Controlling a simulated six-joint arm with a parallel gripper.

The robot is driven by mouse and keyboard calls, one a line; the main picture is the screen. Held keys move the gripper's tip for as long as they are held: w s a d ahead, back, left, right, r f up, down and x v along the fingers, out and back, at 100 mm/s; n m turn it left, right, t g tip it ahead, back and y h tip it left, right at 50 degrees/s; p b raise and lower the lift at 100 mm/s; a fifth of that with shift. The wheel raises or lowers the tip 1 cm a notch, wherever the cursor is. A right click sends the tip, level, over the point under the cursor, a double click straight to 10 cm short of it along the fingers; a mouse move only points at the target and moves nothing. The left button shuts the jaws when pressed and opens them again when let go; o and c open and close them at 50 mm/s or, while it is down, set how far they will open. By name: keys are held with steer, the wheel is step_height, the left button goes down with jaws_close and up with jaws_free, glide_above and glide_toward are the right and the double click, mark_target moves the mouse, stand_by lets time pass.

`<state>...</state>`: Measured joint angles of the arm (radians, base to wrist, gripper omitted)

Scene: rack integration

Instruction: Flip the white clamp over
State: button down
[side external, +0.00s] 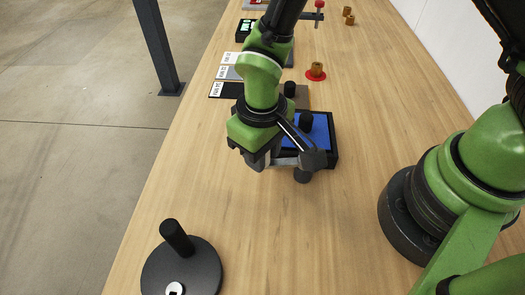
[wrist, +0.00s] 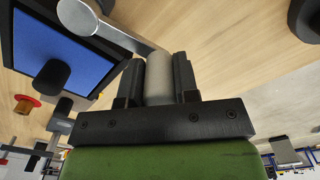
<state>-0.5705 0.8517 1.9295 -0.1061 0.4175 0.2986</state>
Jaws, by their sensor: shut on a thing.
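My gripper (wrist: 158,68) is shut on the white clamp (wrist: 160,80), with a pale grey-white rounded part between its two dark fingers. The clamp's arm, with a rounded end, reaches to the upper left in the wrist view. In the side external view, my gripper (side external: 268,160) is low beside the front edge of the blue-topped black box (side external: 333,150). A pale bar of the clamp (side external: 286,161) shows there, running right toward a dark knob. My gripper hides part of the clamp. I cannot tell whether the clamp touches the table.
The box's blue panel (wrist: 60,45) bears a black knob (wrist: 52,75). A black disc with a post (side external: 205,262) stands at the near left. Labelled plates (side external: 233,90) and a red disc with a brass part (side external: 316,73) lie farther back.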

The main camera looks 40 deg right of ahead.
stand_by(0.3)
steer(key=c, duration=0.9)
jaws_free()
steer(key=shift+o, duration=0.2)
step_height(320, 180, up, 10)
steer(key=shift+d+r, duration=0.1)
steer(key=s+d+r+m+t+y, duration=0.2)
steer(key=s+d+r+m+t, duration=0.1)
steer(key=d+r, duration=0.65)
steer(key=s+d+r+m+t, duration=0.3)
steer(key=s+r, duration=0.3)
steer(key=s, duration=0.2)
steer(key=shift+s+d+t, duration=0.15)
steer(key=shift+d+t, duration=0.35)
steer(key=shift+t, duration=0.1)
